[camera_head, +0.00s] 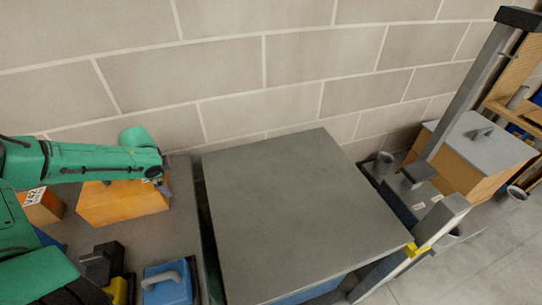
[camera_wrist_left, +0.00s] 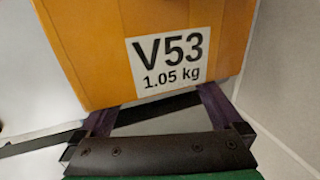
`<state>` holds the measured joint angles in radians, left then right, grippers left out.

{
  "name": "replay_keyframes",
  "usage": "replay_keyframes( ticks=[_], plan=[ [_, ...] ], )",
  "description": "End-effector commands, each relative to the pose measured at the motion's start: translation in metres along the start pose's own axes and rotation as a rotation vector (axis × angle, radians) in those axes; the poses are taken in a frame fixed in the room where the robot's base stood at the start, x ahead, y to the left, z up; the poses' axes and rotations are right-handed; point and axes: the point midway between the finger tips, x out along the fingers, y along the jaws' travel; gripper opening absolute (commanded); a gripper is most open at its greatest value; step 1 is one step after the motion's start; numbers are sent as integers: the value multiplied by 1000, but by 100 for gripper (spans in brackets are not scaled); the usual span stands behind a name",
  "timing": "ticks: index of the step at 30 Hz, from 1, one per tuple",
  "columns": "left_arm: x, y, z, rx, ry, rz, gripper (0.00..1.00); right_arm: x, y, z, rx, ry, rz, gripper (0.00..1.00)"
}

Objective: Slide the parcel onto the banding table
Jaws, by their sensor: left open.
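The parcel, an orange box (camera_head: 122,203), rests on the grey surface at the left in the head view. In the left wrist view the orange box (camera_wrist_left: 70,45) fills the upper middle and bears a white label reading V53, 1.05 kg. My left gripper (camera_head: 158,183) is at the box's upper right edge, its fingers mostly hidden in the head view. In the left wrist view its two dark fingers are spread apart at the box's lower edge; contact cannot be told. The banding table appears to be the large grey top (camera_head: 290,210) to the right of the box. My right gripper is out of view.
A narrow dark gap separates the left grey surface (camera_head: 182,225) from the bare table top. A blue handled block (camera_head: 167,284) and a black one (camera_head: 102,262) stand nearer. A grey post (camera_head: 468,95) and a wooden box (camera_head: 470,160) stand right. A block wall (camera_head: 230,60) closes the back.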

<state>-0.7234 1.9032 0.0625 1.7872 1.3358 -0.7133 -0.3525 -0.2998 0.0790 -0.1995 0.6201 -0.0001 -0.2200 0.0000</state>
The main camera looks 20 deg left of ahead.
Motion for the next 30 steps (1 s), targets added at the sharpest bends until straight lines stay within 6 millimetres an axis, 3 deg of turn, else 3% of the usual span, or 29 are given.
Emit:
replay_keyframes(
  ticks=[30],
  plan=[
    [2, 1, 8, 0, -2, 1, 100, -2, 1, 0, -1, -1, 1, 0]
  ],
)
